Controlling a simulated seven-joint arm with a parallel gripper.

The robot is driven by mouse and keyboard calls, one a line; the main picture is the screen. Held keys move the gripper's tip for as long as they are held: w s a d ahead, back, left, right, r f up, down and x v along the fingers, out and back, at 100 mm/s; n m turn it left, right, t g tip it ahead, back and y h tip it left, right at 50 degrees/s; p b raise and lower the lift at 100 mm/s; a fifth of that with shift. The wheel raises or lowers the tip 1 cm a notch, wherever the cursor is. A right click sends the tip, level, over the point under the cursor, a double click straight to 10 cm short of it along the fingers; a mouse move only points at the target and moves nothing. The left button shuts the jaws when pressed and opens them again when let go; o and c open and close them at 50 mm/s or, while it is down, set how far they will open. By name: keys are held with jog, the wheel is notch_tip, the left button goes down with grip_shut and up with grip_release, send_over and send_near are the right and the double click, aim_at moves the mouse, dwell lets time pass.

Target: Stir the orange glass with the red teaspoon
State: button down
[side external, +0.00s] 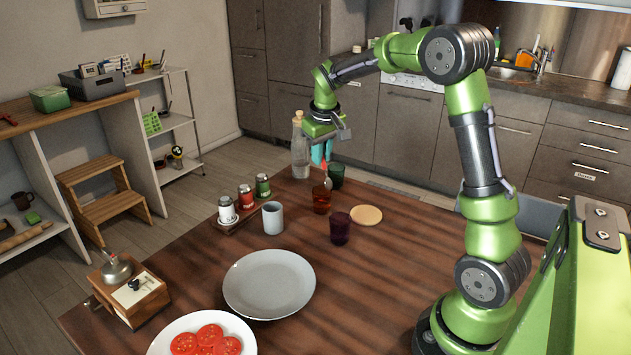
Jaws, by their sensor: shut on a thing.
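The orange glass (321,203) stands upright on the wooden table, between the white cup and the purple glass. My gripper (322,157) is above it, pointing down, with teal fingers shut on the red teaspoon (324,170). The spoon hangs down from the fingers, its lower part at the rim of the orange glass. How far its tip reaches into the glass is too small to tell.
A green glass (335,176) and a clear bottle (299,150) stand close behind. A purple glass (340,228), round coaster (366,215), white cup (272,218) and shaker rack (238,219) surround it. A grey plate (269,284) lies in front; the table's right side is mostly clear.

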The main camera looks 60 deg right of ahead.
jog(key=w+d+r+n, duration=0.1)
jog(key=w+d, duration=0.1)
jog(key=d, duration=0.3)
jog(key=n+t+y, duration=0.1)
jog(key=n, duration=0.1)
send_over(322, 201)
jog(key=w+d, duration=0.2)
jog(key=w, duration=0.1)
notch_tip(322, 201, down, 10)
dwell(0.6)
jog(key=shift+d, duration=0.1)
jog(key=shift+s, duration=0.15)
